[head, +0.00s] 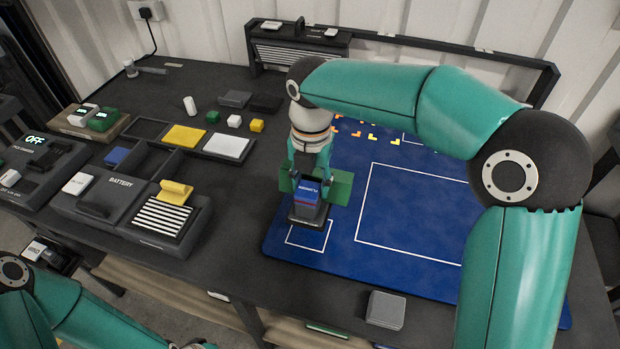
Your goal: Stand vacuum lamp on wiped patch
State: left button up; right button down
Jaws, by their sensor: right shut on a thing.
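My right gripper (308,175) reaches down over the left part of a blue mat (400,247) and is shut on a dark device with a blue, labelled top (307,193), which I take for the vacuum lamp. The lamp looks upright, with its dark base just behind a small white outlined square (308,236) on the mat. I cannot tell whether its base touches the mat. A green panel (342,186) shows behind and beside it. No wiped patch can be made out for certain. My left arm enters at the lower left, and its gripper is out of frame.
A large white outlined rectangle (415,252) on the mat is clear. Trays with a yellow pad (183,136) and a white pad (226,146), and a battery station (115,190), stand left. A grey block (385,309) sits at the front edge.

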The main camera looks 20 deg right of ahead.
notch_tip(320, 180, down, 3)
jog(key=shift+b, duration=1.15)
notch_tip(320, 180, down, 2)
jog(key=shift+f+b, duration=0.1)
jog(key=shift+b, duration=0.95)
jog(key=shift+f, duration=0.55)
jog(key=shift+p, duration=0.3)
jog(key=shift+f, duration=0.5)
jog(key=shift+c, duration=2.4)
grip_release()
